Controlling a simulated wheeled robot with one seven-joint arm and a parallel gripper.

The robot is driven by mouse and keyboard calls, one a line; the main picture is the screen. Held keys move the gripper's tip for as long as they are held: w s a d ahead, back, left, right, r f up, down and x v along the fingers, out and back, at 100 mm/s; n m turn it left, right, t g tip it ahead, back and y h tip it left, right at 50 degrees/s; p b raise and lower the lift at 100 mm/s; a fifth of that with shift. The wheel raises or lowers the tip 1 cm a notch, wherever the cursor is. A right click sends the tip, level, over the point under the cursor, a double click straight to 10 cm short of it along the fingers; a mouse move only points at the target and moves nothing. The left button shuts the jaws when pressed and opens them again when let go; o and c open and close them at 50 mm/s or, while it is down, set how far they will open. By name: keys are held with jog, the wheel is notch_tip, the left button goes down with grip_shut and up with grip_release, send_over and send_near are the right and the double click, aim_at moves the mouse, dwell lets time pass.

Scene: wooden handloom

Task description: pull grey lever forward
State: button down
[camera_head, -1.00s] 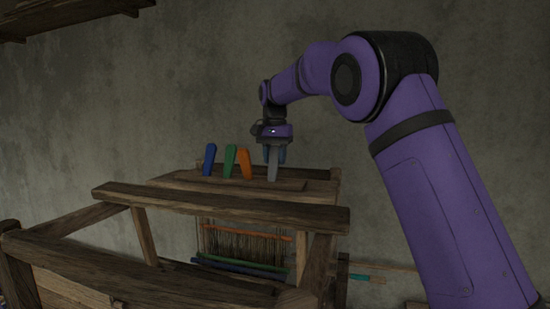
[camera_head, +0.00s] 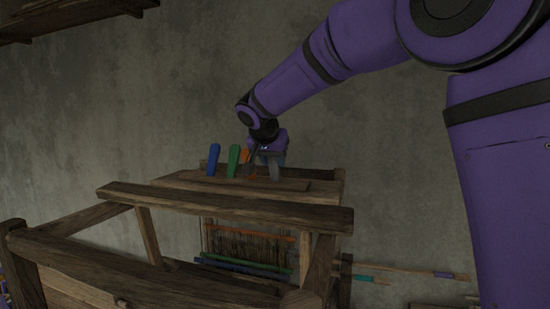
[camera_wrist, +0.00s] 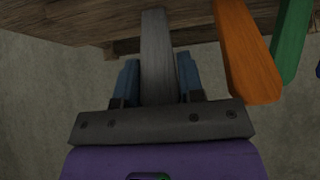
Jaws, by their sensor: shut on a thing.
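The grey lever (camera_head: 275,170) stands at the right end of the row of levers on top of the loom. In the wrist view the grey lever (camera_wrist: 157,50) runs up between the two blue fingers of my gripper (camera_wrist: 158,76). My gripper (camera_head: 267,160) is shut on it, tilted in the head view. The orange lever (camera_head: 245,156) is just left of my gripper and partly hidden by it. The green lever (camera_head: 234,160) and blue lever (camera_head: 213,160) stand further left. The grey lever's lower end is out of clear sight in the wrist view.
The loom's wooden top beam (camera_head: 225,205) crosses in front of the levers. The orange lever (camera_wrist: 246,50) and green lever (camera_wrist: 291,40) are close on the right in the wrist view. A plain wall is behind. Threads (camera_head: 250,245) hang below.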

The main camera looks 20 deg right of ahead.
jog(key=shift+s+a+f+t+h, duration=0.1)
jog(key=shift+s+a+t+h, duration=0.1)
jog(key=shift+s+t+h, duration=0.15)
jog(key=shift+t, duration=0.25)
jog(key=c, duration=0.7)
grip_release()
jog(key=shift+c, duration=0.2)
jog(key=v, duration=1)
jog(key=shift+s+a+r, duration=0.2)
jog(key=shift+a, duration=0.05)
